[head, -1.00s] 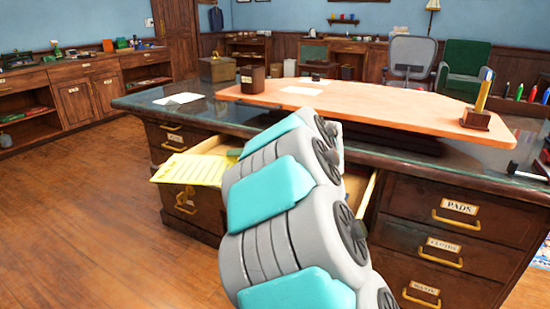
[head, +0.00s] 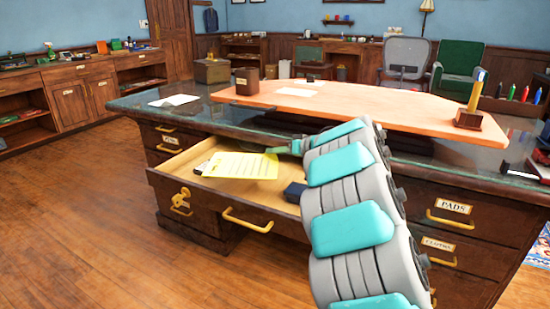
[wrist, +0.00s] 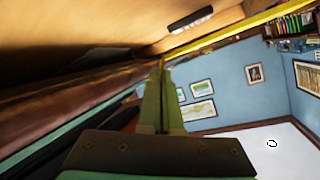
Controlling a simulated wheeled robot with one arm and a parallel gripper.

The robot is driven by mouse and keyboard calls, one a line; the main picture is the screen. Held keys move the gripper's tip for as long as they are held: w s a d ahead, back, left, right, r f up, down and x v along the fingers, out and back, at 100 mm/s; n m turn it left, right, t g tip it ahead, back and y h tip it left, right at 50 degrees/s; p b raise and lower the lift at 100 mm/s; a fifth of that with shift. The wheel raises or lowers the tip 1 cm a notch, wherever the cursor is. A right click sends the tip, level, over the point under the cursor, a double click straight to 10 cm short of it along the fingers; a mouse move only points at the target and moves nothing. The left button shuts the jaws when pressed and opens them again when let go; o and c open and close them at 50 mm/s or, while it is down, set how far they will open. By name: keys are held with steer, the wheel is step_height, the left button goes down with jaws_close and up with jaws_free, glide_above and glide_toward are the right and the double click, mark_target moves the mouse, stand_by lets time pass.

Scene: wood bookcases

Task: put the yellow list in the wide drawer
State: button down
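The yellow list (head: 240,165) is a lined sheet over the inside of the open wide drawer (head: 215,208); I cannot tell whether it touches the drawer floor. My gripper (head: 279,150) is at the list's right edge, near the desk edge, partly hidden by my arm. In the wrist view my gripper's fingers (wrist: 162,75) are close together on the list (wrist: 235,37), which shows nearly edge-on as a yellow strip. The drawer floor (wrist: 120,28) also shows in the wrist view. The drawer has yellow handles and is pulled well out.
The desk top (head: 135,104) overhangs the drawer's back. Labelled shut drawers (head: 445,205) are at the right. The floor at the left is clear.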

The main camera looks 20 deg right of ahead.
mark_target(275, 161)
steer(key=shift+f, duration=0.9)
steer(key=shift+f+p, duration=0.35)
steer(key=shift+f, duration=0.35)
steer(key=c, duration=1.1)
jaws_free()
steer(key=shift+r+b, duration=0.5)
steer(key=shift+b, duration=0.25)
steer(key=p+v, duration=0.1)
steer(key=v, duration=1.1)
steer(key=shift+r, duration=0.15)
